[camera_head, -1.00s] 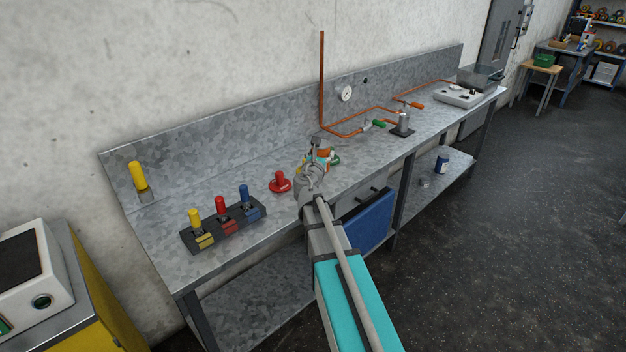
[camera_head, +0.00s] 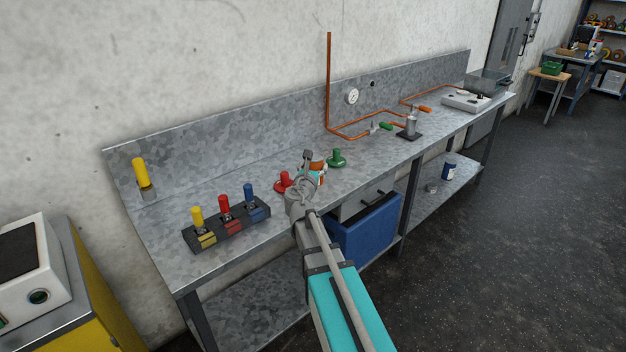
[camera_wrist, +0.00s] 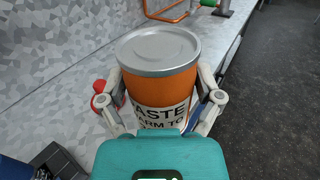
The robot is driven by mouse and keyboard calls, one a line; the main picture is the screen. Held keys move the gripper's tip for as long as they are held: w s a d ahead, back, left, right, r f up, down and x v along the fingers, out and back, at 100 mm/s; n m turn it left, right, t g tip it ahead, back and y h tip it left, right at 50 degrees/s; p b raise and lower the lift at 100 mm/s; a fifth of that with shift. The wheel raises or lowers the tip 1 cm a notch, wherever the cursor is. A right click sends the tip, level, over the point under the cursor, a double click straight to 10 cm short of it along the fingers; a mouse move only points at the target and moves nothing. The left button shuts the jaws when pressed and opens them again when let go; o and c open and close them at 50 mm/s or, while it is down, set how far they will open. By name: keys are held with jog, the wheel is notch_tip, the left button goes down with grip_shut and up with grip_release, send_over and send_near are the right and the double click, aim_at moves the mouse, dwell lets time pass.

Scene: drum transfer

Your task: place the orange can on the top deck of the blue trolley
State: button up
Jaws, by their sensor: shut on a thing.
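The orange can (camera_head: 319,168) has a silver lid and a white label with black lettering. In the wrist view the can (camera_wrist: 162,88) stands upright between the fingers of my gripper (camera_wrist: 160,105), which are shut on its sides. In the head view my gripper (camera_head: 313,177) is over the bench's front part; the arm hides part of the can. I cannot tell whether its base touches the bench. No blue trolley can be clearly made out.
The dark floor at right (camera_head: 500,240) is clear.

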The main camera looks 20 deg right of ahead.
jog(key=w+d+f+b, duration=0.3)
jog(key=w+f+b, duration=0.5)
jog(key=w, duration=0.3)
jog(key=shift+w+f, duration=0.2)
jog(key=shift+f, duration=0.05)
jog(key=shift+w+d+f+b, duration=0.1)
jog(key=shift+w+f+b, duration=0.25)
jog(key=shift+f+b, duration=1.65)
jog(key=shift+f, duration=0.1)
jog(key=o, duration=1.1)
